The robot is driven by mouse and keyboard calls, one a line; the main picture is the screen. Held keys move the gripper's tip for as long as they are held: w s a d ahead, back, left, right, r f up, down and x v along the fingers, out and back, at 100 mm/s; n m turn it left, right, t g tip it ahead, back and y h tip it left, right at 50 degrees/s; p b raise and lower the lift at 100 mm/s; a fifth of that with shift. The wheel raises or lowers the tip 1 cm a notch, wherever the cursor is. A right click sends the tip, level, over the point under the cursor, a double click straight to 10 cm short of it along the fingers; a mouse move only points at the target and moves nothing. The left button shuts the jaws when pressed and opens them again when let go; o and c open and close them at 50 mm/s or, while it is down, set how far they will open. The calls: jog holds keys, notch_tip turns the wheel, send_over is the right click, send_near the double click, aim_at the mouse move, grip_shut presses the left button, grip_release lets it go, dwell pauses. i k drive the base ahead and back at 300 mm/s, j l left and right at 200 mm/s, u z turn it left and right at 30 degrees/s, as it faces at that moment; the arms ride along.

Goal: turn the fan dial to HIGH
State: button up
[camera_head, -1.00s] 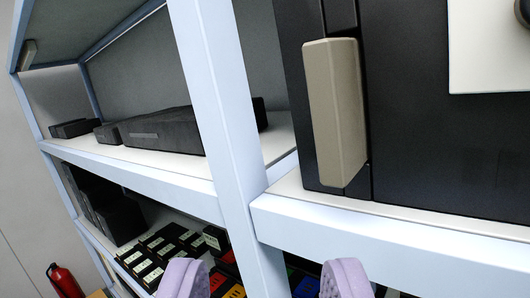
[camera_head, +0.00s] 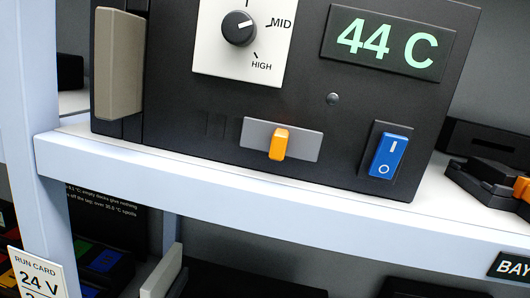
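The fan dial (camera_head: 239,29) is a round black knob on a white plate (camera_head: 213,60) near the top of the camera view. Its white mark seems to point up and slightly right, away from the MID label (camera_head: 281,24) at its right and the HIGH label (camera_head: 261,66) at its lower right. The top of the plate is cut off. The dial sits on the front of a dark unit (camera_head: 180,90) on a shelf. My gripper is not visible in this view.
The unit also has a green display (camera_head: 388,43) reading 44 C, an orange lever (camera_head: 279,144), a blue rocker switch (camera_head: 386,156) and a beige handle (camera_head: 119,63). A pale shelf edge (camera_head: 250,190) runs below. A pale post (camera_head: 25,110) stands at left.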

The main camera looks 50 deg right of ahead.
aim_at(238, 29)
jog(key=z, duration=0.95)
